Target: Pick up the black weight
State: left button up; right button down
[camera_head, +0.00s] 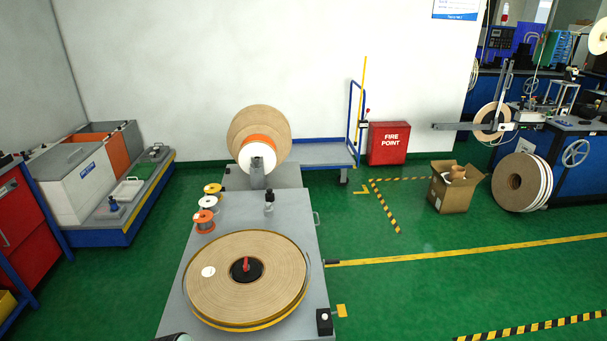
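A round black weight (256,272) with an upright red handle (246,264) sits at the centre of a large flat reel of tan tape (207,292). The reel lies on the grey table (240,214) in front of me. Nothing is touching the weight, and its top is in clear view. Neither of my grippers can be made out. Only a small dark rounded shape shows at the bottom edge, left of the middle, and I cannot tell what it is.
Small spools (205,221) stand along the table's left side. A small dark fixture (269,199) stands behind the reel. An upright tape reel (244,120) is mounted at the far end. A black box (324,322) is at the front right corner.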

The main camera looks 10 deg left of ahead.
aim_at(271, 197)
jog(key=i+l+z, duration=0.15)
jog(key=i+l, duration=0.15)
jog(key=l, duration=0.3)
jog(key=i+l+z, duration=0.2)
jog(key=i+l, duration=0.15)
jog(key=l, duration=0.25)
jog(key=i+l+z, duration=0.15)
jog(key=i+l, duration=0.2)
jog(key=l, duration=0.15)
jog(key=i+u, duration=0.3)
jog(key=i, duration=0.15)
jog(key=i+l+u, duration=0.1)
jog(key=i+u, duration=0.2)
jog(key=i+l+u, duration=0.25)
jog(key=i, duration=0.25)
jog(key=i+u, duration=0.25)
jog(key=i, duration=1.4)
jog(key=i+u, duration=0.4)
jog(key=i+l+u, duration=0.2)
jog(key=u, duration=0.2)
jog(key=i+l+u, duration=0.4)
jog(key=k+j, duration=0.1)
